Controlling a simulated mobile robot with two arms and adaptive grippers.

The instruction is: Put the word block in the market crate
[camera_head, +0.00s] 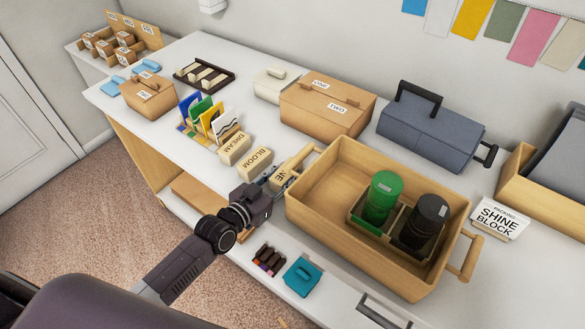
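The market crate (330,235) is a light wooden box with a handle at each end, right of centre. Three tan word blocks stand in a row left of it: DREAM (234,149), BLOOM (259,162) and a third (280,176) whose visible letters end in "NE". My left gripper (274,183) is at this third block, close to the crate's left handle, and covers part of it. Its fingers are too small and overlapped to tell whether they grip the block. My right gripper is not in view.
A small divided holder in the crate carries a green canister (382,197) and a black canister (425,223); the crate's left part is empty. Cardboard boxes (325,103), a grey toolbox (432,117) and colourful upright cards (207,118) stand nearby.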

